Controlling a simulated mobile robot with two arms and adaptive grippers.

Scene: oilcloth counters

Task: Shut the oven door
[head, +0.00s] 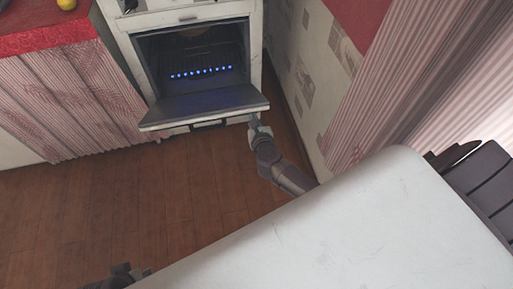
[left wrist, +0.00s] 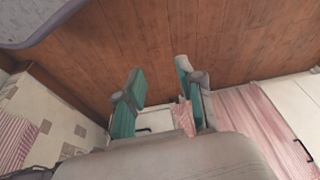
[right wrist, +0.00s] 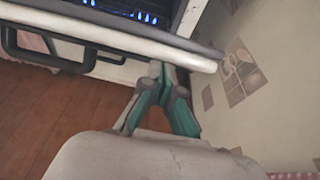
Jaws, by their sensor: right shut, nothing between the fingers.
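The white oven (head: 121,22) stands against the back wall. Its door (head: 205,103) is folded down, wide open, and the dark inside with a row of blue lights shows. My right gripper (head: 254,120) is shut and empty at the door's front right corner. In the right wrist view its fingertips (right wrist: 160,66) are at the underside of the door's edge (right wrist: 130,38); I cannot tell if they touch it. My left gripper (left wrist: 160,68) is open and empty, pointing over the floor, far from the oven. Only a dark bit of it shows at the bottom of the head view.
A counter with a red cloth (head: 45,37) and striped curtain (head: 70,95) stands left of the oven. A tiled wall (head: 305,75) is close on the right, beside my right arm. The wooden floor (head: 130,195) before the oven is clear. A dark handle (right wrist: 45,55) shows below the door edge.

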